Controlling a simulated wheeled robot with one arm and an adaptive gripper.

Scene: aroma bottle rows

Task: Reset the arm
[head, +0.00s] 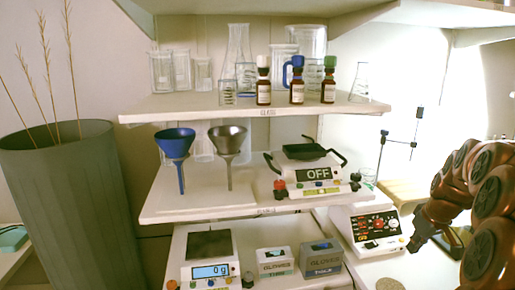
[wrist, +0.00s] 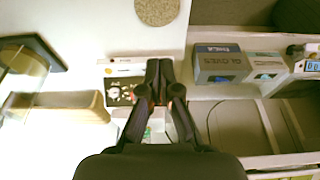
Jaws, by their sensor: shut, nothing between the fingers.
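My gripper (wrist: 160,90) is shut and empty in the wrist view, its fingers together in front of a white device with a black control panel. In the head view my arm comes in from the right, and my gripper (head: 417,240) hangs beside the device (head: 375,226). Three brown aroma bottles with a white cap (head: 263,85), a blue cap (head: 297,85) and a green cap (head: 328,85) stand upright in a row on the top shelf, well away from my gripper. I cannot tell whether the gripper touches anything.
The shelf rack (head: 200,207) holds glassware, a blue funnel (head: 175,146), a grey funnel (head: 228,142) and a heater reading OFF (head: 318,174). Below are a scale (head: 210,272) and glove boxes (head: 320,260). A cork disc (wrist: 157,10) lies on the counter. A tall grey vase (head: 65,210) stands left.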

